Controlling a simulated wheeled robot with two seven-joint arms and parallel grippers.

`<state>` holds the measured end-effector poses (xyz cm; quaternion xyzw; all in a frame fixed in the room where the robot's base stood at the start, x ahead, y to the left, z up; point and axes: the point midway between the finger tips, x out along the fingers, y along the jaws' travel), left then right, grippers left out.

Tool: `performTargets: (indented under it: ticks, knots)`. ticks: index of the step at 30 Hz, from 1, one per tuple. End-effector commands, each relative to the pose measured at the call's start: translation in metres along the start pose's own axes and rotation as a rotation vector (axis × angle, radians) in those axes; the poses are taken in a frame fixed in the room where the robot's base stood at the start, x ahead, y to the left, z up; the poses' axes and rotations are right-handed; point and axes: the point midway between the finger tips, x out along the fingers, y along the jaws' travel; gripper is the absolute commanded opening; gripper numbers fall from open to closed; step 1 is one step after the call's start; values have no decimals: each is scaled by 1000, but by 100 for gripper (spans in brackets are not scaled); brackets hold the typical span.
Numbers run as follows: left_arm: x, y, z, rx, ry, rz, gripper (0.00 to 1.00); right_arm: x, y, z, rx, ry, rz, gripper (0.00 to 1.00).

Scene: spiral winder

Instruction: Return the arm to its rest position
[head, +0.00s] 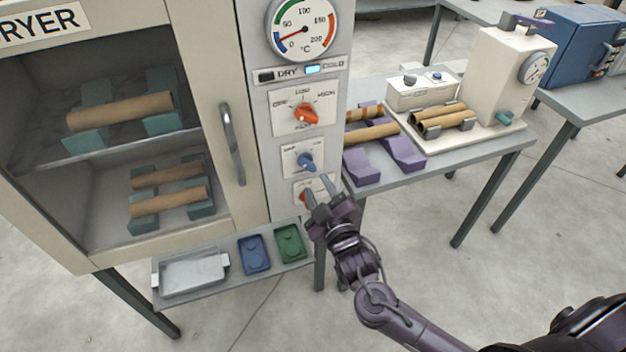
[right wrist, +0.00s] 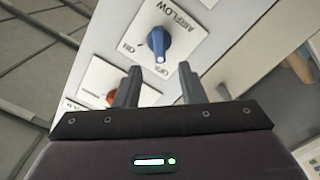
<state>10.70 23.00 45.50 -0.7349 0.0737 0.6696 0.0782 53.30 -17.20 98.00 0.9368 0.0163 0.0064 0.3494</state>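My right arm reaches in from the lower right in the head view. Its gripper (head: 317,187) is at the lower part of the dryer's control panel (head: 291,150), in front of the lowest plate. The right wrist view shows its two fingers (right wrist: 160,76) apart with no object held between them. The blue airflow knob (right wrist: 158,43) lies just beyond the fingertips; in the head view this knob (head: 305,161) is above the gripper. An orange-red knob (head: 306,196) is partly hidden by the fingers. My left gripper is not in view.
The dryer door (head: 120,150) with its handle (head: 231,144) is left of the gripper. A shelf below holds a metal tray (head: 192,274), a blue dish (head: 254,255) and a green dish (head: 290,243). A winder table (head: 480,158) stands right. Open floor (head: 540,250) lies at right.

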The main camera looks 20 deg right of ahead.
Motion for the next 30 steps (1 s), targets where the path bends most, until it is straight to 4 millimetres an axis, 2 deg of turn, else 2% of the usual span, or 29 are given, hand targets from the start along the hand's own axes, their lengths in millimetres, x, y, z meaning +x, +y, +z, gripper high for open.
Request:
performTargets:
  ticks: [3,6,19,22,23,26,29,30]
  knots:
    - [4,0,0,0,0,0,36,-12,0,1,0,0,0,36]
    - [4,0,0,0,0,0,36,-16,0,0,0,-1,0,36]
    - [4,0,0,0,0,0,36,-16,0,0,0,0,1,36]
    - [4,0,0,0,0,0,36,-16,-3,6,0,-10,-6,36]
    - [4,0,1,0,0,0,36,-16,-6,11,0,-20,-12,36]
    - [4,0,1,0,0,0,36,-15,-26,44,1,-82,-52,36]
    - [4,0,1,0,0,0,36,-21,-59,102,13,-190,-121,36]
    - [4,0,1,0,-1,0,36,-26,-74,128,20,-242,-152,36]
